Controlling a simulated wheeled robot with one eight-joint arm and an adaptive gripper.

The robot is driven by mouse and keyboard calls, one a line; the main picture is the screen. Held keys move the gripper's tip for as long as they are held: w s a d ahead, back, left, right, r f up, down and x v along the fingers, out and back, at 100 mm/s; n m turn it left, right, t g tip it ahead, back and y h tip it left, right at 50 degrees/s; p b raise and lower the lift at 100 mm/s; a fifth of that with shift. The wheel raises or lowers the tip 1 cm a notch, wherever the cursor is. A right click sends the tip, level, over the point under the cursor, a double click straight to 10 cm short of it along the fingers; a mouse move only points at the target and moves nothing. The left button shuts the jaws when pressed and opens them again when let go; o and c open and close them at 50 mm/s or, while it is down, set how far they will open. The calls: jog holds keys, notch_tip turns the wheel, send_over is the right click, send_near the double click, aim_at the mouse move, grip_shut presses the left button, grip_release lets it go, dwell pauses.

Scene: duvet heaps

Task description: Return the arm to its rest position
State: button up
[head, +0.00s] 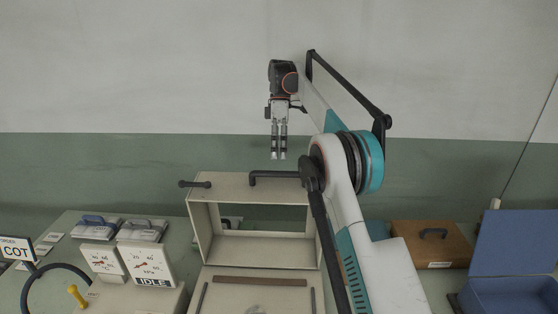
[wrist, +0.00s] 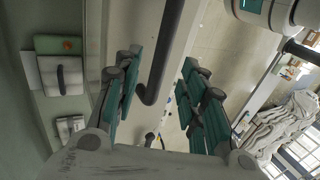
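My arm (head: 343,175) rises from the lower right and bends over at the top. My gripper (head: 278,157) hangs from its end, fingers pointing down, above and behind the open cream box frame (head: 197,232). In the wrist view the two green-padded fingers of my gripper (wrist: 163,100) stand well apart, with nothing held between them. A dark bent bar (wrist: 165,50) shows beyond the fingers; I cannot tell how far away it is.
Dark handles (head: 195,184) stick out at the box frame's top. A brown case (head: 430,243) and an open blue box (head: 515,243) are right. The wall area around the gripper looks clear.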

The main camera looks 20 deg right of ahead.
jog(key=shift+w+r, duration=0.15)
jog(key=shift+r, duration=0.25)
jog(key=shift+r, duration=0.1)
jog(key=s+m+b, duration=0.1)
jog(key=s+r+m+t+b, duration=0.1)
jog(key=s+b, duration=0.1)
jog(key=s+r+m+t+b, duration=0.1)
jog(key=shift+s+a+b, duration=0.25)
jog(key=shift+a+b, duration=0.15)
jog(key=s+a+f+m+t+h+b, duration=0.1)
jog(key=s+f+m+t+b, duration=0.2)
jog(key=s, duration=0.5)
jog(key=s+f+m+t+b, duration=0.1)
jog(key=s+m+t+b, duration=0.1)
jog(key=s+b, duration=0.35)
jog(key=s+f+m+t+b, duration=0.5)
jog(key=s+f+m+b, duration=0.1)
jog(key=s+f, duration=1.5)
jog(key=shift+s+a+f+h+b, duration=0.15)
jog(key=shift+s+f+h+b, duration=0.25)
jog(key=shift+s, duration=0.55)
